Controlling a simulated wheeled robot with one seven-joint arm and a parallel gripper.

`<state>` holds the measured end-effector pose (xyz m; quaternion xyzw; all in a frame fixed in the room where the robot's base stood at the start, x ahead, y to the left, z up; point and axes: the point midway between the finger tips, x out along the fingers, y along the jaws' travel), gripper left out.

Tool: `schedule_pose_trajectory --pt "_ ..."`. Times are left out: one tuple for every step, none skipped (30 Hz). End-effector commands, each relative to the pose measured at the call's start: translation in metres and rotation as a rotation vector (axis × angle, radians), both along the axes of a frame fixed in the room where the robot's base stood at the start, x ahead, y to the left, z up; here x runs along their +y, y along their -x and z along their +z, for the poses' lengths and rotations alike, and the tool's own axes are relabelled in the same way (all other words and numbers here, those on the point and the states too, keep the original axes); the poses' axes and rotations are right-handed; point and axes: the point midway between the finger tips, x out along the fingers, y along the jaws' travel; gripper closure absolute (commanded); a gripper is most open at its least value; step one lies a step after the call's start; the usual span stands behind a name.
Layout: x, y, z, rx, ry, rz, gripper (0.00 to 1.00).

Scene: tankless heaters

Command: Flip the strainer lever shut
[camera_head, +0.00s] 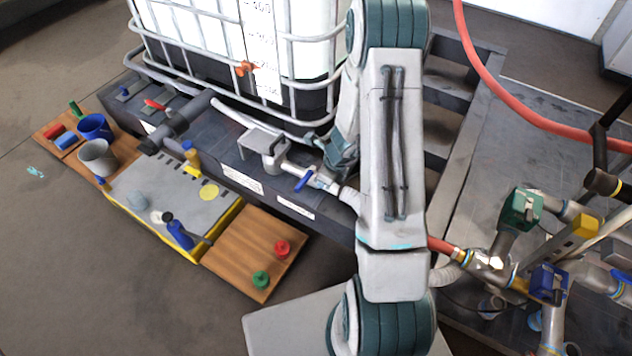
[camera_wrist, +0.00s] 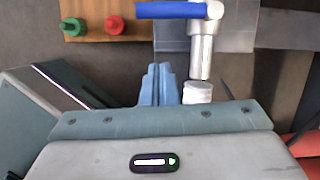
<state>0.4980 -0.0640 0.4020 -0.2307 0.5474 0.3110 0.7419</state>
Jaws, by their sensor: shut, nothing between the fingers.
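A blue lever (camera_head: 304,180) sits on a silver valve in the pipe run below the grey square-topped fitting (camera_head: 265,141). It also shows at the top of the wrist view (camera_wrist: 170,10), where it points left, crosswise to the silver pipe (camera_wrist: 202,55). I take it for the strainer lever; no label confirms this. My gripper (camera_head: 316,141) is beside the pipe run in the head view, apart from the lever. In the wrist view its blue-grey fingers (camera_wrist: 160,82) are together and empty, below the lever in the picture.
A white tank (camera_head: 215,40) in a metal cage stands behind the pipe. A wooden board (camera_head: 245,250) holds a red and a green knob. A grey platform (camera_head: 165,195) carries bottles. A red-handled valve (camera_head: 155,105) is at left. Several more valves (camera_head: 520,210) stand at right.

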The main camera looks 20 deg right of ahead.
Motion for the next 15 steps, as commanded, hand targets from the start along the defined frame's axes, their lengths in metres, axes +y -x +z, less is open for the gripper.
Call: schedule_pose_trajectory --pt "-0.002 0.003 0.019 0.000 0.000 -0.001 1.00" --pt "-0.003 0.004 0.024 0.000 0.000 -0.001 1.00" --pt "-0.005 0.006 0.032 0.000 0.001 -0.001 1.00" --pt "-0.007 0.007 0.037 -0.001 0.002 -0.001 1.00" --pt "-0.008 0.008 0.041 0.000 0.001 -0.001 1.00" --pt "-0.008 0.010 0.046 0.000 0.000 -0.002 1.00" --pt "-0.009 0.011 0.050 0.000 0.000 -0.002 1.00" --pt "-0.010 0.012 0.053 0.001 0.000 -0.002 1.00" --pt "-0.011 0.013 0.056 0.001 0.001 -0.001 1.00" --pt "-0.011 0.014 0.058 0.001 0.001 -0.001 1.00" --pt "-0.012 0.014 0.060 0.002 0.001 -0.001 1.00" --pt "-0.012 0.015 0.061 0.002 0.000 -0.001 1.00" --pt "-0.012 0.015 0.062 0.002 -0.001 0.000 1.00" --pt "-0.012 0.015 0.062 0.002 -0.001 0.000 1.00" --pt "-0.012 0.015 0.062 0.002 -0.001 0.000 1.00"
